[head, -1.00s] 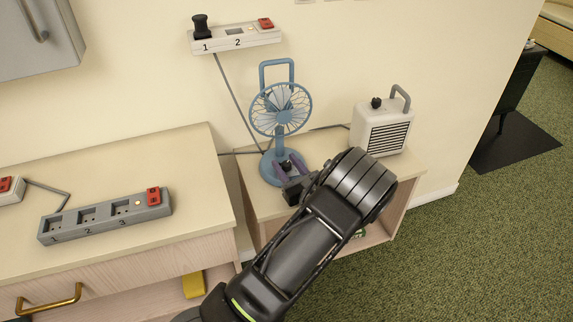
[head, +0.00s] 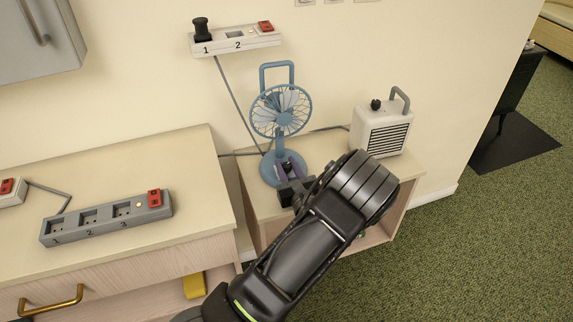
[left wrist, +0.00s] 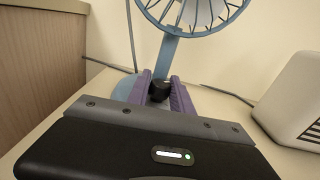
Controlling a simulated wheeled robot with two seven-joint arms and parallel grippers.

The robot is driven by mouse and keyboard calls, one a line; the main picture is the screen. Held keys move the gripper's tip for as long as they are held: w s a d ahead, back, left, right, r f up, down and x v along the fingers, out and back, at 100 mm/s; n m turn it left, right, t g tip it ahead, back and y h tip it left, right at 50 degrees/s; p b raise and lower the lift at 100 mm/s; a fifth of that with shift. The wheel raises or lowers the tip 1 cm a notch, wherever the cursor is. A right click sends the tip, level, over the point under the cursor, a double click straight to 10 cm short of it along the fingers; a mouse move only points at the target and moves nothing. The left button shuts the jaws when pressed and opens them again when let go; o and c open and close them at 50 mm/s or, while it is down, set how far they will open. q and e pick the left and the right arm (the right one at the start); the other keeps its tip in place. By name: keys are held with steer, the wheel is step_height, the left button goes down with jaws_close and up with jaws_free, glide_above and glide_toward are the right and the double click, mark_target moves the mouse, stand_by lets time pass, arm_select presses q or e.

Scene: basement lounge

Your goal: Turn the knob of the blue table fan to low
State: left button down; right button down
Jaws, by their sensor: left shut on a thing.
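The blue table fan (head: 281,122) stands upright on the small side table (head: 247,206). Its round blue base carries a black knob (left wrist: 159,91), seen in the left wrist view between two purple fingers. My left gripper (head: 289,168) reaches in from the front right, low at the base, and is shut on the knob. In the left wrist view the fingers of the left gripper (left wrist: 160,88) stand on either side of the knob. The knob's pointer and any setting marks are too small to read. My right gripper is not in view.
A white heater (head: 383,132) with a black knob stands right of the fan. A white wall power strip (head: 236,40) hangs above. A grey power strip (head: 106,217) lies on the wooden cabinet (head: 110,168) at left. Cords run behind the fan.

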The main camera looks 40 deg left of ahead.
arm_select(q)
steer(key=shift+m+t+h, duration=0.6)
steer(key=shift+t+h, duration=0.1)
steer(key=shift+t, duration=0.1)
steer(key=c, duration=1.1)
jaws_free()
steer(key=shift+c, duration=0.2)
steer(key=v, duration=0.8)
steer(key=shift+w, duration=0.1)
